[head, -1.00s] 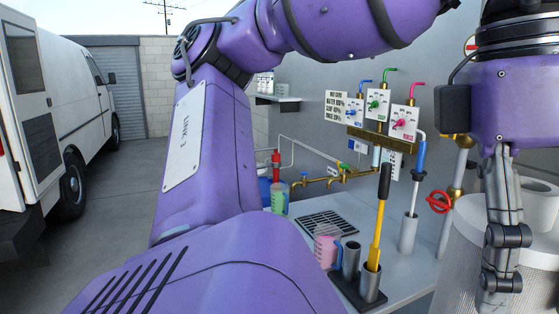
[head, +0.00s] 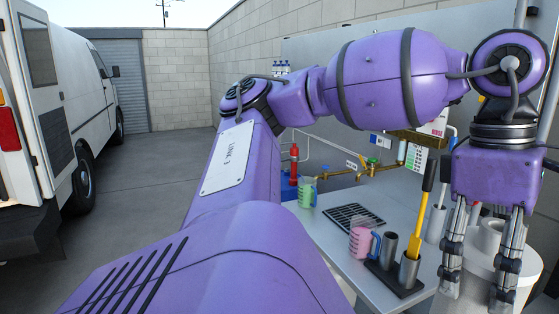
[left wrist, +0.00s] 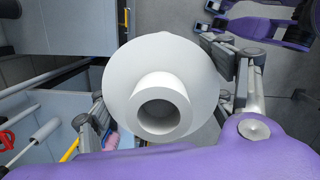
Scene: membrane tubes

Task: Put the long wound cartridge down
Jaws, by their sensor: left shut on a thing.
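The long wound cartridge (head: 483,272) is a thick white cylinder at the right of the head view, with a narrower spigot on top. It looks upright there, but its lower end is cut off by the frame. My left gripper (head: 474,294) comes down over it from above, with a finger at each side. In the left wrist view my left gripper (left wrist: 158,92) is shut on the cartridge, whose white round end cap (left wrist: 165,62) and hollow spigot face the camera. I cannot see what is under the cartridge.
A grey bench (head: 325,235) holds a drain grate (head: 354,217), a pink jug (head: 360,241), a green jug (head: 307,192) and a yellow tool (head: 417,225) with a black handle in a holder. Brass taps (head: 371,169) line the wall. A white van (head: 62,100) stands at left.

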